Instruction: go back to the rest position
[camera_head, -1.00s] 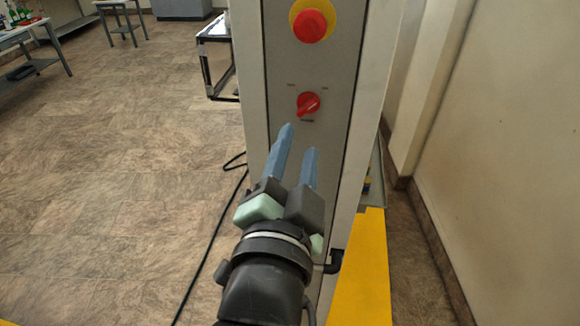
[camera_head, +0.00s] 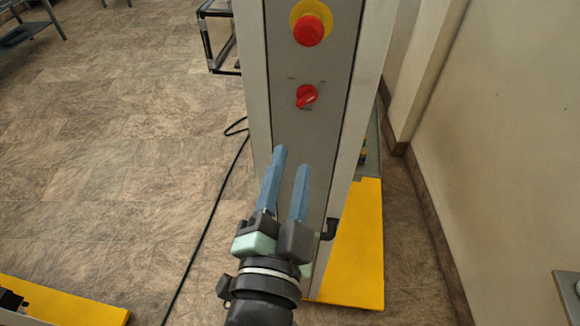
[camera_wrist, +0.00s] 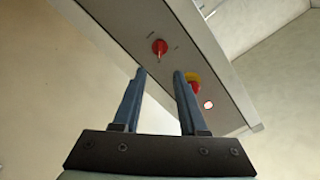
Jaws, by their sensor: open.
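My gripper (camera_head: 291,158) is open and empty, its two blue fingers pointing up in front of the grey control panel (camera_head: 316,135). The red rotary switch (camera_head: 306,96) is on the panel above the fingertips, apart from them in the head view. It also shows in the wrist view (camera_wrist: 159,47), beyond the fingers of my gripper (camera_wrist: 158,72). The red emergency button (camera_head: 309,30) on its yellow plate is higher on the panel.
A yellow floor-level block (camera_head: 355,250) stands right of the panel, with the wall (camera_head: 490,130) beyond. A black cable (camera_head: 212,215) runs over the floor at left. A yellow strip (camera_head: 65,303) lies at lower left. The tiled floor (camera_head: 120,150) at left is mostly clear.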

